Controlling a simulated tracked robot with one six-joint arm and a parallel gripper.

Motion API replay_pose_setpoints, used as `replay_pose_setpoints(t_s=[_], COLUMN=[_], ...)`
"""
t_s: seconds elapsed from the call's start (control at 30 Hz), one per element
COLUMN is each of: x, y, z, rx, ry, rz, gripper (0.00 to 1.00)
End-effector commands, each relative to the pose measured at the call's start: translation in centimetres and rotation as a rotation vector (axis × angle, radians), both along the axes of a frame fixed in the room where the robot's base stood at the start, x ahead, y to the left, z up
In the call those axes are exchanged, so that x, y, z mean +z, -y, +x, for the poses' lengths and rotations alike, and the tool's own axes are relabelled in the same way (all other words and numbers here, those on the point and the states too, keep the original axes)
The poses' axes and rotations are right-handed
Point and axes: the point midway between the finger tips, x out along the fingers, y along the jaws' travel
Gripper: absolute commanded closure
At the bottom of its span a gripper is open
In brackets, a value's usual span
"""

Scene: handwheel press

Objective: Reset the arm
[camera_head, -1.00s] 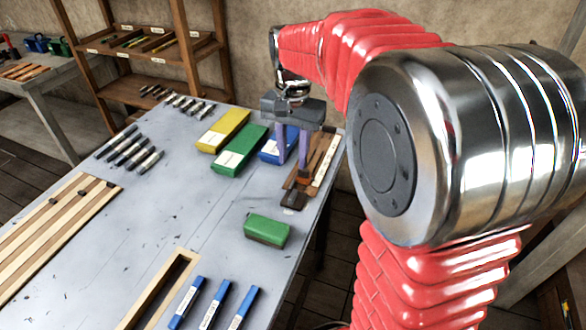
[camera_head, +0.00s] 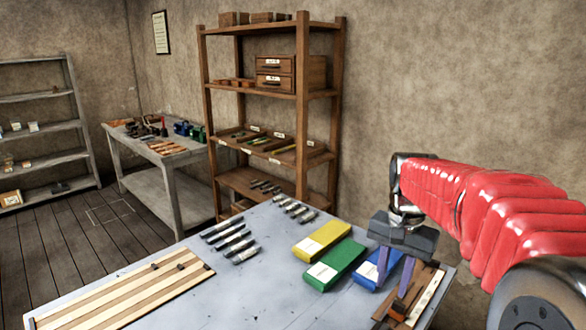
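My gripper (camera_head: 396,279) is at the right of the view, pointing down over the right end of the grey table (camera_head: 245,290). Its two purple fingers are apart, with nothing visible between them. The fingers are in front of a blue box (camera_head: 367,276) and a wooden tray (camera_head: 430,297), partly hiding both. I cannot tell whether the fingertips touch anything. My red arm reaches in from the right edge.
A green box (camera_head: 336,264) and a yellow box (camera_head: 322,241) lie left of the gripper. Dark cylindrical tools (camera_head: 230,243) and a striped wooden board (camera_head: 130,296) are further left. A wooden shelf (camera_head: 303,110) stands behind, with a side bench (camera_head: 165,165) to its left.

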Motion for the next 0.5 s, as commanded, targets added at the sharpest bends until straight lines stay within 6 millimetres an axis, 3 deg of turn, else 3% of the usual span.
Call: replay_pose_setpoints(t_s=[0.17,0.5], x=[-2.2,-2.7], y=[-0.3,-2.0], z=[-1.3,-5.5], rx=[0.124,0.332], ry=[0.008,0.088], rz=[-0.006,-0.037], gripper=[0.70,0.70])
